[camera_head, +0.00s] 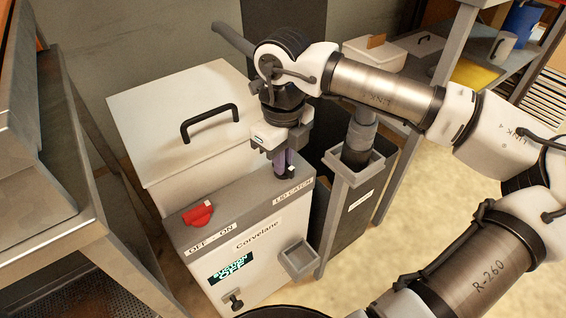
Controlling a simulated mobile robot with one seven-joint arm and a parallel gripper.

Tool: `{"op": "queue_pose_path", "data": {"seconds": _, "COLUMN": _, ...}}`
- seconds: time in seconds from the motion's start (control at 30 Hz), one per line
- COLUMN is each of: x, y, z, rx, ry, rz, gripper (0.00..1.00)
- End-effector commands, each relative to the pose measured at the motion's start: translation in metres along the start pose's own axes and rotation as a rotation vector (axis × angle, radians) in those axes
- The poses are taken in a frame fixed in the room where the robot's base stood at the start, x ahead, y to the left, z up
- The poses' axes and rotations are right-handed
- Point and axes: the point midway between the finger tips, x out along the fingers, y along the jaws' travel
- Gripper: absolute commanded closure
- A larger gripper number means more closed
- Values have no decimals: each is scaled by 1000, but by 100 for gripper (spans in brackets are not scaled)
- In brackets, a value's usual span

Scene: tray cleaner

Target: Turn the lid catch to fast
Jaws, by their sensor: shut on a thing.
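The lid catch (291,173) is a small dark knob with a white mark on the grey top of the white machine, behind the "LID CATCH" label (293,192). My gripper (283,160) points down over it and is shut on it. The fingers hide most of the catch, so I cannot tell which way it is turned. The white lid (165,110) with its black handle (209,121) covers the rear part of the machine. I cannot tell whether it is fully down.
A red knob (197,215) sits by the "OFF – ON" label, left of the catch. A grey post with a square holder (353,170) stands close right of my gripper. A metal bench (60,240) is at left. Floor is open at right.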

Motion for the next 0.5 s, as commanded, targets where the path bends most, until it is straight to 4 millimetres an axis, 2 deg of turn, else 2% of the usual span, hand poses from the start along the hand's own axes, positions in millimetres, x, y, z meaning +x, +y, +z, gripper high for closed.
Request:
{"op": "queue_pose_path", "data": {"seconds": 0.2, "x": 1, "y": 0, "z": 0, "rx": 126, "ry": -1, "rz": -1, "gripper": 100}}
{"op": "queue_pose_path", "data": {"seconds": 0.5, "x": 0, "y": 0, "z": 0, "rx": 207, "ry": 0, "rz": 0, "gripper": 100}}
